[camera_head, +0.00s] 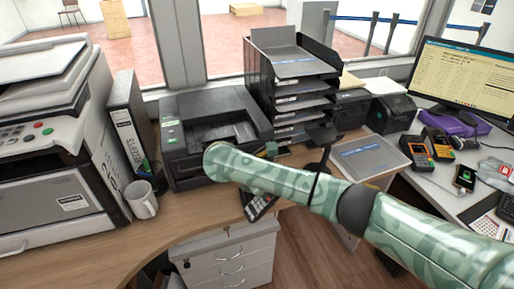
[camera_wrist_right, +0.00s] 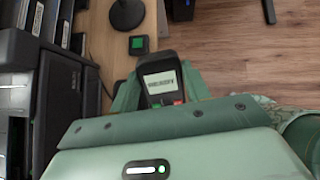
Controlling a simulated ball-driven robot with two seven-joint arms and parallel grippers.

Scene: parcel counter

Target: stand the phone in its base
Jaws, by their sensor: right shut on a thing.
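The phone (camera_wrist_right: 160,82) is a dark handset with a light screen and red and green keys. In the right wrist view it sits between the green fingers of my right gripper (camera_wrist_right: 158,92), which is shut on it. In the head view the phone's dark keypad (camera_head: 258,206) shows below my right arm, near the counter's front edge. A small dark block with a green square (camera_wrist_right: 138,45), which looks like the base, stands apart beyond the phone in the wrist view. I cannot make it out clearly in the head view. My left gripper is not in view.
A round black stand foot (camera_wrist_right: 127,14) is close to the block. A black printer (camera_head: 212,130) and paper trays (camera_head: 290,85) line the back. A white mug (camera_head: 141,199) is at the left. A grey tray (camera_head: 370,158) and card terminals (camera_head: 415,154) are at the right.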

